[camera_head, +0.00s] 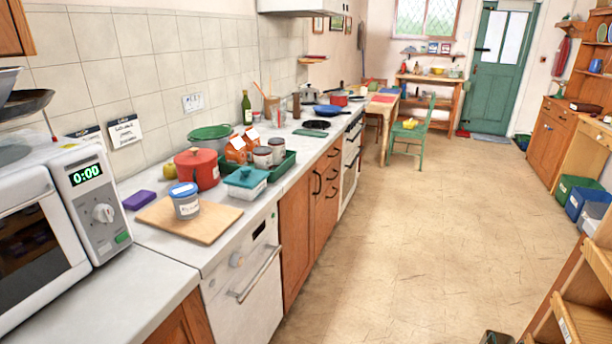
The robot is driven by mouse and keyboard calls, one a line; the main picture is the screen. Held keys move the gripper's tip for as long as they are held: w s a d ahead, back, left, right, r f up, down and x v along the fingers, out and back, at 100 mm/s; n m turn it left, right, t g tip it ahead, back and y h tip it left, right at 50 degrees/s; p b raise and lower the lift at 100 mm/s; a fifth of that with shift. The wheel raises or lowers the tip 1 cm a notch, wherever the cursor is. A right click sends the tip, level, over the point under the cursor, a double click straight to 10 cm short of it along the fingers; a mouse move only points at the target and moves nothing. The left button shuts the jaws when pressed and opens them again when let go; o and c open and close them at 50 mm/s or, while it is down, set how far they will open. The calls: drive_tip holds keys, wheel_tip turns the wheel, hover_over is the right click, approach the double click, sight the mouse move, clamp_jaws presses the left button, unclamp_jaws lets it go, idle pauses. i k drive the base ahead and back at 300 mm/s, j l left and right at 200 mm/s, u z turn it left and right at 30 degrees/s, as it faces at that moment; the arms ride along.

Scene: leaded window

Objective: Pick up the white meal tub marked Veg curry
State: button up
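A white tub with a teal lid (246,184) sits on the left counter, just right of the wooden chopping board. It has a pale label on its front, too small to read, so I cannot tell whether it says Veg curry. A grey-blue round tub with a blue lid (186,203) stands upright on the chopping board and also has a white label that I cannot read. My gripper is not in view.
The chopping board (220,222) lies near the counter edge. A red pot (197,169) stands behind it, with a purple sponge (139,200) to the left. A green tray (282,167) holds jars and packets. A microwave (95,200) fills the near left. The floor (400,250) is open.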

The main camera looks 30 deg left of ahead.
sight(185, 196)
drive_tip(key=u, duration=1.75)
